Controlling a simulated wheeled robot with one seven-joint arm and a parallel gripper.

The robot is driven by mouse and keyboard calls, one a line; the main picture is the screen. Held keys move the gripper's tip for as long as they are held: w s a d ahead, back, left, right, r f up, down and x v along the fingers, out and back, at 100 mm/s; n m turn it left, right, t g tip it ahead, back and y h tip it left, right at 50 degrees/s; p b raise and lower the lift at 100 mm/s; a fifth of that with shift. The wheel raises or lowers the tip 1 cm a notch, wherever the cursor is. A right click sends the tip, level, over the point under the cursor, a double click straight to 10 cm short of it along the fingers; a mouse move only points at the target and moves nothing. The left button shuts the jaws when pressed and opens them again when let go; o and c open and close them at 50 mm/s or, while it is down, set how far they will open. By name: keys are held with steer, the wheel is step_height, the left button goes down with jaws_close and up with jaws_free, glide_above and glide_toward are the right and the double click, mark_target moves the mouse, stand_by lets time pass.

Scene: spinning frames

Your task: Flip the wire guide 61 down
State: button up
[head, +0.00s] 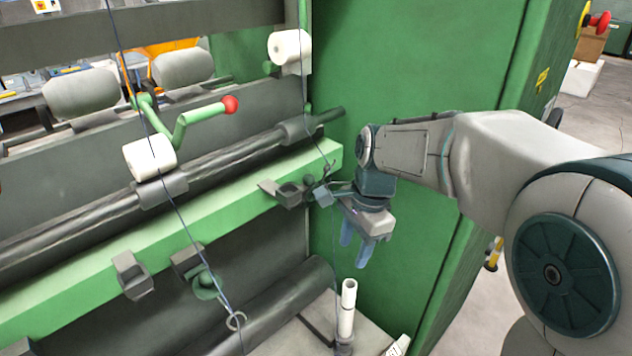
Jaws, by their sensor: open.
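My gripper (355,252) hangs fingers down in front of the green side panel, below and right of the end of the green rail. Its two bluish fingers are apart with nothing seen between them. A wire guide with a curled end (235,320) hangs from a green bracket (203,284) under the rail, well to the left of my gripper. A second small grey guide fitting (320,194) is at the rail's right end, just up and left of my gripper, with thin wire near it. No number 61 is readable, so I cannot tell which guide it names.
The green rail (222,210) carries grey brackets. A red-tipped green lever (205,117) and white bobbins (150,158) sit above it. A dark roller (270,310) and an upright white tube (347,308) stand below. The green panel (410,70) is close behind my arm.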

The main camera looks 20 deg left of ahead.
step_height(320, 180, up, 6)
steer(key=m+y+b, duration=0.1)
steer(key=m+y, duration=0.6)
steer(key=m+t+y, duration=0.4)
steer(key=m+y, duration=0.1)
glide_toward(313, 179)
steer(key=x, duration=0.9)
steer(key=shift+w+f, duration=0.1)
steer(key=shift+w, duration=0.05)
jaws_close()
